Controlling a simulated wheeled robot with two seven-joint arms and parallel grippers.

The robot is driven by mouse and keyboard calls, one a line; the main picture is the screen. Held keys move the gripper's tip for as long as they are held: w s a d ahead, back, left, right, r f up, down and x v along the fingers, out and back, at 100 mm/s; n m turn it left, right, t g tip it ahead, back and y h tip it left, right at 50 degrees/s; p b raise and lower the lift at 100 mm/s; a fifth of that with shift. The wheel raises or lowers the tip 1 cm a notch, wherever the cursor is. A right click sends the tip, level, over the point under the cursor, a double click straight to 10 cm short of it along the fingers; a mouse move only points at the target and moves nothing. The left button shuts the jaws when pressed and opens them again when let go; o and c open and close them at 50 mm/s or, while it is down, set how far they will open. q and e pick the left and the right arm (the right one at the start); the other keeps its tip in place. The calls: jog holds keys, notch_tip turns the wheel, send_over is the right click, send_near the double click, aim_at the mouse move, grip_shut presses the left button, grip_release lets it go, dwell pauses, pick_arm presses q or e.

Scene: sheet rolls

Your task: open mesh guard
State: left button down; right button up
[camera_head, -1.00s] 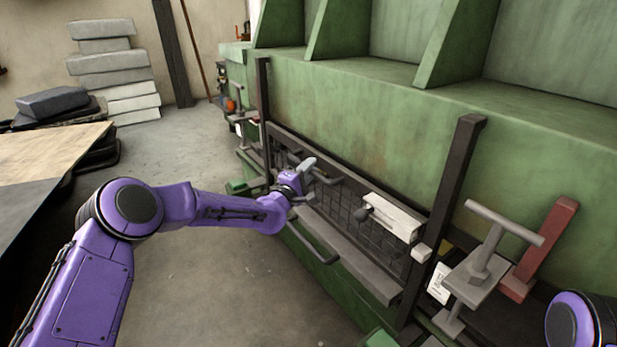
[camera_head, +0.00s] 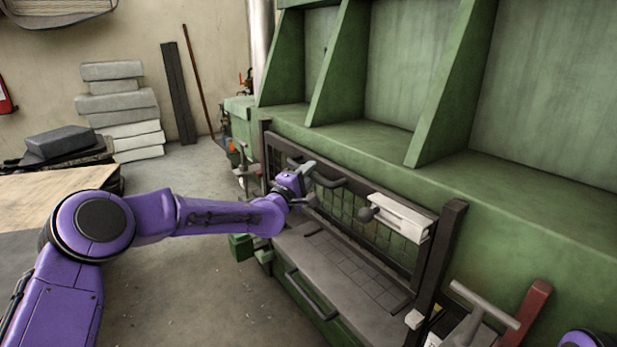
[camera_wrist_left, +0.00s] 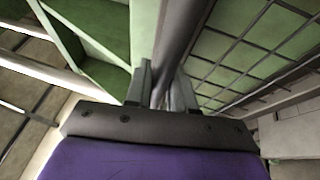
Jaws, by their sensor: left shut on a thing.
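The mesh guard (camera_head: 348,208) is a dark-framed wire grid between two dark posts on the front of the green machine. It sits raised, with an open gap below it showing a grey bed. My left gripper (camera_head: 309,173) is shut on the guard's dark bar handle (camera_head: 330,182), near its left end. In the left wrist view the handle (camera_wrist_left: 180,32) runs between the fingers (camera_wrist_left: 163,85), with the mesh (camera_wrist_left: 250,45) to the right. My right gripper is out of view.
A white box with a dark knob (camera_head: 402,215) sits on the guard's right part. A second bar handle (camera_head: 308,297) is on the green front below. A T-handle (camera_head: 484,305) and a red bracket (camera_head: 528,315) stand at right.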

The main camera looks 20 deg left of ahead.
pick_arm(q)
jog(key=shift+r, duration=0.1)
jog(key=c, duration=1.1)
grip_release()
jog(key=shift+o, duration=0.2)
jog(key=b+v, duration=0.2)
jog(key=v, duration=0.8)
jog(key=shift+s, duration=0.25)
jog(key=shift+a, duration=0.15)
